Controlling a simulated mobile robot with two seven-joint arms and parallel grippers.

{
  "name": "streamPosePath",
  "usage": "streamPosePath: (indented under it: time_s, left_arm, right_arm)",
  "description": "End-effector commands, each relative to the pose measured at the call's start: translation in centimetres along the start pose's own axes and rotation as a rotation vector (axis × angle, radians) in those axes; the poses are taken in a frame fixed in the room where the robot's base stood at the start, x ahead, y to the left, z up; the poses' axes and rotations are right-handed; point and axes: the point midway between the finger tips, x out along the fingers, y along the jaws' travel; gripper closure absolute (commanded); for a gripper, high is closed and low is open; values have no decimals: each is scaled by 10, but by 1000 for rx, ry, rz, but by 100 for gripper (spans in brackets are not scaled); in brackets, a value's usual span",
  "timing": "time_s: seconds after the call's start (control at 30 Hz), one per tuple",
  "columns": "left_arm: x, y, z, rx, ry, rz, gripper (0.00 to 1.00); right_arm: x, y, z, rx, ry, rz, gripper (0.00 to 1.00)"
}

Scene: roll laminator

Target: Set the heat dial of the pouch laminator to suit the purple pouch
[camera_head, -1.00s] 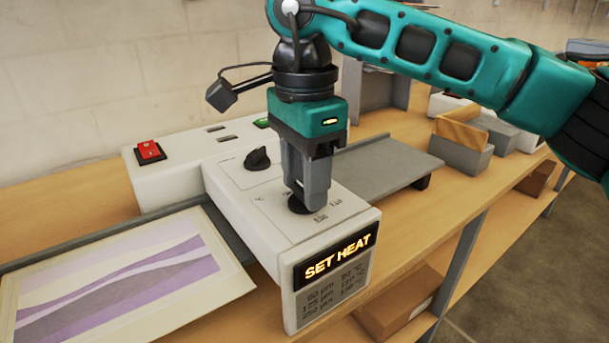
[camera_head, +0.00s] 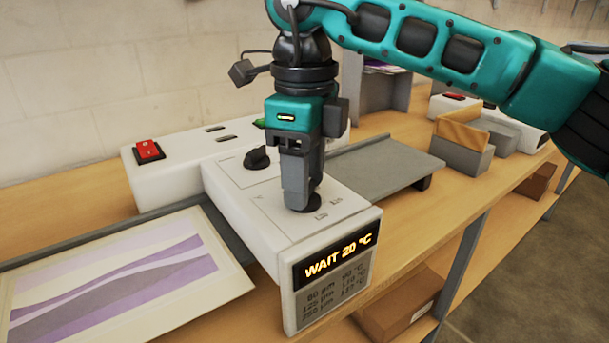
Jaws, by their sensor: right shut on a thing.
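The white pouch laminator (camera_head: 235,222) stands on the wooden bench. Its display (camera_head: 338,256) reads "WAIT 20 °C", above a grey panel listing thicknesses and temperatures. My right gripper (camera_head: 301,205) points down and is shut on the black heat dial (camera_head: 313,203) on the laminator's top; the fingers hide most of the dial and its pointer. A second black knob (camera_head: 257,158) sits behind it. The pouch with purple bands (camera_head: 115,285) lies flat at the laminator's left. My left gripper is not in view.
A red switch (camera_head: 149,151) is on the laminator's back left. A grey tray (camera_head: 385,170) extends behind it to the right. A grey box with a tan card (camera_head: 459,145) stands further right. A cardboard box (camera_head: 402,305) is on the lower shelf.

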Motion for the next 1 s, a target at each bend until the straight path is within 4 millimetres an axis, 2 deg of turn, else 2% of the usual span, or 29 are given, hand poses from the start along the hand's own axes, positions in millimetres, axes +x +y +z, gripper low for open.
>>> streamPosePath:
  time_s: [0.7,1.0]
  left_arm:
    - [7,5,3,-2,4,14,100]
    - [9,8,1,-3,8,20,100]
  right_arm:
    - [0,-1,0,679,-2,-2,84]
    - [0,0,0,917,-2,-1,84]
